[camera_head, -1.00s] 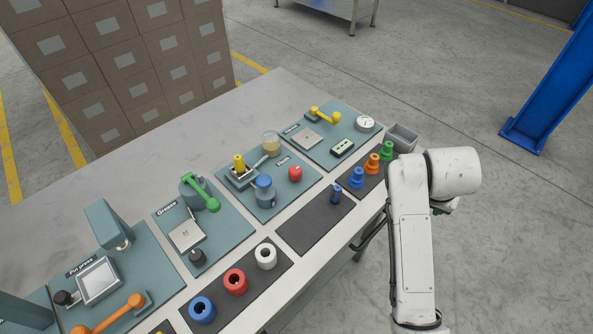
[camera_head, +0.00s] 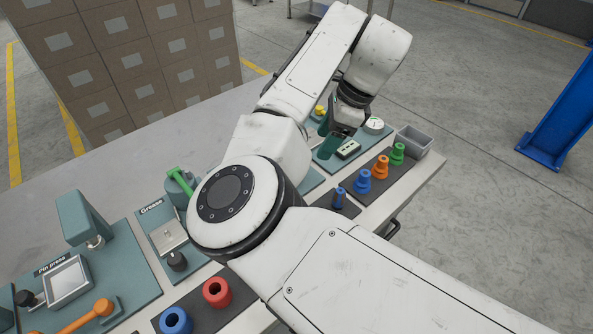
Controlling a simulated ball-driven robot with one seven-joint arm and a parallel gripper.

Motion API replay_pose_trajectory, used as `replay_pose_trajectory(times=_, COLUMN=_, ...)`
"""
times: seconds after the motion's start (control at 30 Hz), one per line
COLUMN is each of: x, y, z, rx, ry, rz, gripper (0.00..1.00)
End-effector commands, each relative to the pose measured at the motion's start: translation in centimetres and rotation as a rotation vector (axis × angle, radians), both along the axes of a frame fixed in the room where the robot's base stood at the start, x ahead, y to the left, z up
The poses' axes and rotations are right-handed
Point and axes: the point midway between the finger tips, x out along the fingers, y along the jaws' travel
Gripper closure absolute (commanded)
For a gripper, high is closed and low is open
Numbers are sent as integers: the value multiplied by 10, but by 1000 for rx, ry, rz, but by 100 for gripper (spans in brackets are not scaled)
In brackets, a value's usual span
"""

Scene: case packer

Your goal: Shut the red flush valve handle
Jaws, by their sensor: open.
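No red valve handle shows now; my arm covers the middle of the bench, including the middle station where a red knob showed earlier. My gripper (camera_head: 342,124) hangs at the end of my arm above the far station (camera_head: 345,160), pointing down. It is dark and small in the picture. Its jaws are open, and I see nothing held in them. Part of a yellow handle (camera_head: 320,111) shows just left of it. A round white gauge (camera_head: 375,124) is close to its right.
Blue, orange and green stepped parts (camera_head: 380,166) stand on a dark mat, with a grey bin (camera_head: 412,141) beyond. A green handle (camera_head: 178,174), the pin press (camera_head: 85,220), an orange handle (camera_head: 88,316) and red and blue rings (camera_head: 216,292) lie left. Stacked cartons (camera_head: 130,60) stand behind.

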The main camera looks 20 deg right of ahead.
Motion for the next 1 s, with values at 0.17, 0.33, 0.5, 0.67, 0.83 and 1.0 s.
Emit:
replay_pose_trajectory(times=0.17, x=6, y=21, z=4, rx=55, ry=17, rz=-7, gripper=38)
replay_pose_trajectory(times=0.33, x=8, y=28, z=-10, rx=56, ry=20, rz=-8, gripper=38)
replay_pose_trajectory(times=0.5, x=14, y=38, z=-38, rx=56, ry=19, rz=-6, gripper=38)
replay_pose_trajectory(times=0.67, x=18, y=47, z=-64, rx=55, ry=19, rz=-7, gripper=38)
replay_pose_trajectory(times=0.83, x=22, y=54, z=-84, rx=55, ry=18, rz=-8, gripper=38)
replay_pose_trajectory(times=1.0, x=24, y=57, z=-93, rx=54, ry=16, rz=-9, gripper=38)
